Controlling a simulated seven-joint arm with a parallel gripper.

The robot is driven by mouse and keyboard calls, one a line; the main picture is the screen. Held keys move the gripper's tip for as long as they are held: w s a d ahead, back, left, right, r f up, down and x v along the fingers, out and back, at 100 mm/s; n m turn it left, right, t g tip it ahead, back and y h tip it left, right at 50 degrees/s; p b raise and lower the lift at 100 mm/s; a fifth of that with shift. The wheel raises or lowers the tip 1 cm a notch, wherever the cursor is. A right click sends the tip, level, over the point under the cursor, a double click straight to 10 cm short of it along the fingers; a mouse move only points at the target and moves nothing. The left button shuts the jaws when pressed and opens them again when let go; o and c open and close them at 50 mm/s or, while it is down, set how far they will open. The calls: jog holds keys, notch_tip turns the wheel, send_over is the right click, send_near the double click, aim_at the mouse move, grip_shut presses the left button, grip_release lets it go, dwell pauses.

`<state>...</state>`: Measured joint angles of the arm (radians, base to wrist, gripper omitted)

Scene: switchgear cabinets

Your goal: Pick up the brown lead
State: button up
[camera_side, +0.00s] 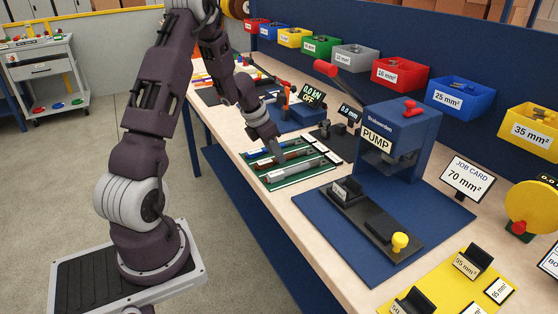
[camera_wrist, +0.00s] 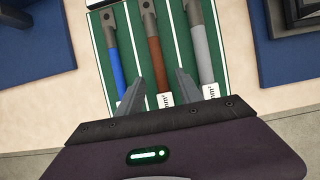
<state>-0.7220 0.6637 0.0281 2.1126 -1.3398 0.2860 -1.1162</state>
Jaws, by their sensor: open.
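The brown lead (camera_wrist: 155,60) lies on a green mat (camera_wrist: 175,73), between a blue lead (camera_wrist: 115,65) and a grey lead (camera_wrist: 201,55). In the wrist view my gripper (camera_wrist: 160,88) is open, with one finger on each side of the brown lead. It holds nothing, and its height above the lead cannot be told. In the side view my gripper (camera_side: 273,148) is over the far part of the mat (camera_side: 269,181), and the brown lead (camera_side: 292,156) is partly hidden by it. A white label shows at the brown lead's near end.
A blue press marked PUMP (camera_side: 405,140) stands on a blue mat (camera_side: 415,240) to the right. A job card (camera_side: 468,178) reads 70 mm². Coloured bins (camera_side: 400,75) line the back panel. A yellow mat (camera_side: 447,295) holds dies at the front right.

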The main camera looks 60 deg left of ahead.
jog(key=shift+w+f, duration=0.2)
jog(key=shift+f, duration=0.4)
grip_shut()
jog(key=shift+r, duration=0.1)
dwell(0.8)
